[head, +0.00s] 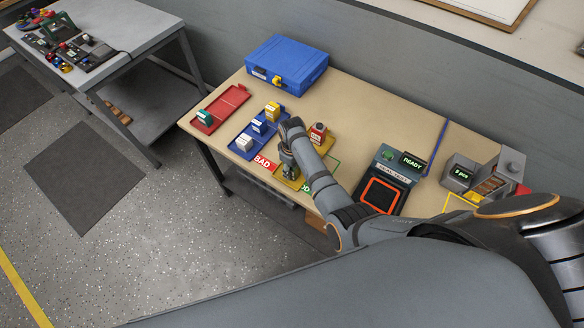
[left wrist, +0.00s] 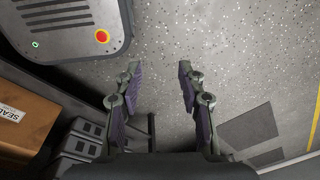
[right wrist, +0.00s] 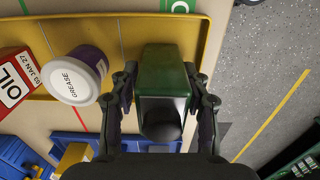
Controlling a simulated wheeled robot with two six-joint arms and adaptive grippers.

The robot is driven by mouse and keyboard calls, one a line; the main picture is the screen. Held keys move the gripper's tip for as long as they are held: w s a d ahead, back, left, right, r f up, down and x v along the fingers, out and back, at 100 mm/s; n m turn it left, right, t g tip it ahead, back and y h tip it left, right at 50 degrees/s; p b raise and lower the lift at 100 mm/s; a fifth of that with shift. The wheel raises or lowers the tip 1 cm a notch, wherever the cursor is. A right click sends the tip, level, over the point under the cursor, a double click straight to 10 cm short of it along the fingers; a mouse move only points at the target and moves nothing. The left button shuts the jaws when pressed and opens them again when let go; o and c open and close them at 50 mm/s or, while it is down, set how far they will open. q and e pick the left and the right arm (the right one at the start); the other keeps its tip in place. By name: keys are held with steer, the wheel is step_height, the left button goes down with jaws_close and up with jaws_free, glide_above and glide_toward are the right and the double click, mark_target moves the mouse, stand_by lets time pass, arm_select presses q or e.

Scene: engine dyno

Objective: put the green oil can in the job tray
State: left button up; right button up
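The green oil can (right wrist: 165,75), with a round black cap, is between the two fingers of my right gripper (right wrist: 163,85) in the right wrist view. The fingers lie close along both its sides; whether they press on it is not clear. In the head view my right gripper (head: 288,162) is over the front part of a yellow tray (head: 329,145). That tray also shows behind the can in the right wrist view (right wrist: 215,35). No label names the job tray. My left gripper (left wrist: 158,72) is open and empty above the floor.
A red OIL container (right wrist: 14,82) and a GREASE tub (right wrist: 78,78) stand beside the can. A blue tray (head: 236,148) with several items, a red tray (head: 232,100) and a blue case (head: 287,65) lie further left. The READY device (head: 385,190) stands to the right.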

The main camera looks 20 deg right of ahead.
steer(key=shift+o, duration=0.4)
steer(key=shift+r+p, duration=0.3)
steer(key=shift+r, duration=0.25)
step_height(320, 180, up, 7)
steer(key=p, duration=0.7)
steer(key=shift+p, duration=0.35)
step_height(320, 180, up, 4)
steer(key=shift+a+f+b, duration=0.1)
steer(key=shift+f+b, duration=0.15)
steer(key=shift+b, duration=0.45)
arm_select(q)
step_height(320, 180, up, 7)
steer(key=w, duration=0.1)
steer(key=shift+w+a, duration=0.15)
steer(key=shift+w, duration=0.15)
arm_select(e)
steer(key=shift+r, duration=0.45)
arm_select(q)
steer(key=shift+w, duration=0.1)
